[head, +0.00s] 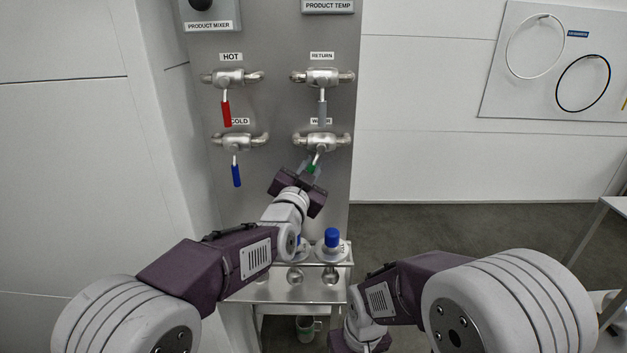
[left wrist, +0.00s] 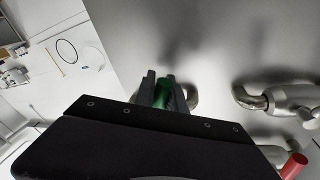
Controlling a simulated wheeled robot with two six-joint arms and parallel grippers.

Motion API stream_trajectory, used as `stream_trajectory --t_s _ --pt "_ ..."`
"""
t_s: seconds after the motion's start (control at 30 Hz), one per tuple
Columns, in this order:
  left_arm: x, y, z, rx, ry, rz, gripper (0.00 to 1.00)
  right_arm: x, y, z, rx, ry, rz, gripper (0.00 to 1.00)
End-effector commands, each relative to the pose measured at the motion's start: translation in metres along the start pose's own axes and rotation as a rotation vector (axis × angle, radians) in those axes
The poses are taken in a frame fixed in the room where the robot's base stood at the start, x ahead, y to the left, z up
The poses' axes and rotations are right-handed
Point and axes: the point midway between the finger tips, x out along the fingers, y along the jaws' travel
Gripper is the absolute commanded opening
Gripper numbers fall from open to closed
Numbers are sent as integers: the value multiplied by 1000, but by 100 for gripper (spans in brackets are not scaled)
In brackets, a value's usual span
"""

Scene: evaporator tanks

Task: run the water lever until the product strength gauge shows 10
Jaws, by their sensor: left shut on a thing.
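The water lever (head: 311,169) has a green handle below a steel valve (head: 321,142), whose label is partly covered by the grey lever above. The lever points down and slightly to the left. My left gripper (head: 312,172) is at the handle and shut on it. The left wrist view shows the green handle (left wrist: 163,96) between the two dark fingers (left wrist: 164,90). My right gripper (head: 358,341) hangs low at the bottom edge, away from the panel; its fingers are not visible. The product strength gauge is not in view.
Beside it are the red hot lever (head: 227,113), grey return lever (head: 322,110) and blue cold lever (head: 236,174). A steel shelf (head: 300,292) below holds a blue-capped bottle (head: 332,242). A wall board with hoops (head: 550,60) hangs at right.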

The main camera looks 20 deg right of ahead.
Motion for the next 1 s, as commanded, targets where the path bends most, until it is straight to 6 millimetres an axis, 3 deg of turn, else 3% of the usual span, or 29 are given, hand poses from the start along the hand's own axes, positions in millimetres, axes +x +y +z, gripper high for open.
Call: stream_trajectory --t_s 0.03,0.3,0.63,1.0 --pt "2 6 5 -35 9 -1 0 11 0 1 0 0 0 37" --pt "6 18 1 -243 49 -32 0 30 1 3 0 1 0 37" --pt "8 27 -5 -422 83 -61 0 40 1 4 0 1 0 37" --pt "10 29 -8 -489 96 -73 0 43 1 4 0 0 0 37"
